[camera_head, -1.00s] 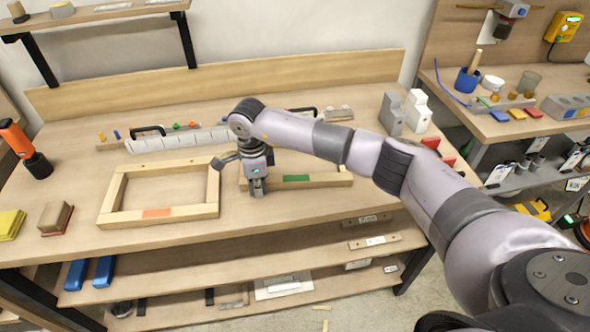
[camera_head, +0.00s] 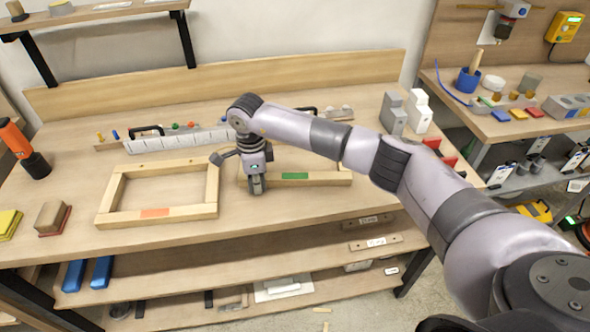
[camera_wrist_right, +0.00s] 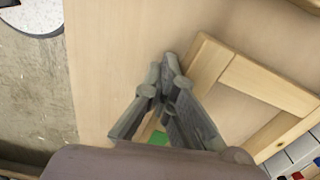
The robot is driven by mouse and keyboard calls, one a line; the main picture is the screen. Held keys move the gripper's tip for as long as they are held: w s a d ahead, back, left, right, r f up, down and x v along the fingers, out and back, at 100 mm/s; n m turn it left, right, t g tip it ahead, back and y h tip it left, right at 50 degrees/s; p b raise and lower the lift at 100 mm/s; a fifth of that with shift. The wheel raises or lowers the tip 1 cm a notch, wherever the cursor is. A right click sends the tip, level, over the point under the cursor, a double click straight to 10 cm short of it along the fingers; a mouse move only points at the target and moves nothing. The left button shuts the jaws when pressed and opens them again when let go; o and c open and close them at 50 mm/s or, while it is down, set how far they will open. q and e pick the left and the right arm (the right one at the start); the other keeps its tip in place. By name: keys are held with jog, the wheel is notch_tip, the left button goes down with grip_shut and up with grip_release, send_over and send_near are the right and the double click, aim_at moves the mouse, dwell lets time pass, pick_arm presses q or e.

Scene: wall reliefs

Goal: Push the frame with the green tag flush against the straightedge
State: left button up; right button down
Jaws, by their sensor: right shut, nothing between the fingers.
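The wooden frame with the green tag (camera_head: 295,176) lies flat on the bench, partly hidden behind my right arm. Its tag is on the front rail. My right gripper (camera_head: 257,188) is shut and empty, pointing down at the left part of that front rail. In the right wrist view, the shut fingers (camera_wrist_right: 172,68) are at the rail's front side, beside a wooden corner (camera_wrist_right: 208,62); contact is unclear. The green tag (camera_wrist_right: 158,138) shows between the finger links. The pale straightedge (camera_head: 180,141) lies behind the frames, partly hidden by my arm. My left gripper is out of view.
A second wooden frame with an orange tag (camera_head: 155,212) lies just left of my right gripper. Grey and white blocks (camera_head: 405,112) stand at the back right. An orange-black tool (camera_head: 24,148) and a brown block (camera_head: 52,217) are at the left. The bench front is clear.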

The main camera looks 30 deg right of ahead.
jog(key=shift+w+d+b, duration=0.15)
jog(key=shift+w+b, duration=0.15)
jog(key=shift+w, duration=0.05)
dwell(0.4)
jog(key=shift+s+a+r+p, duration=0.1)
jog(key=shift+s+a+p, duration=0.1)
jog(key=shift+s+p, duration=0.35)
jog(key=shift+s+a, duration=0.2)
jog(key=shift+s, duration=0.5)
notch_tip(320, 180, up, 8)
jog(key=p, duration=0.4)
jog(key=shift+p, duration=0.35)
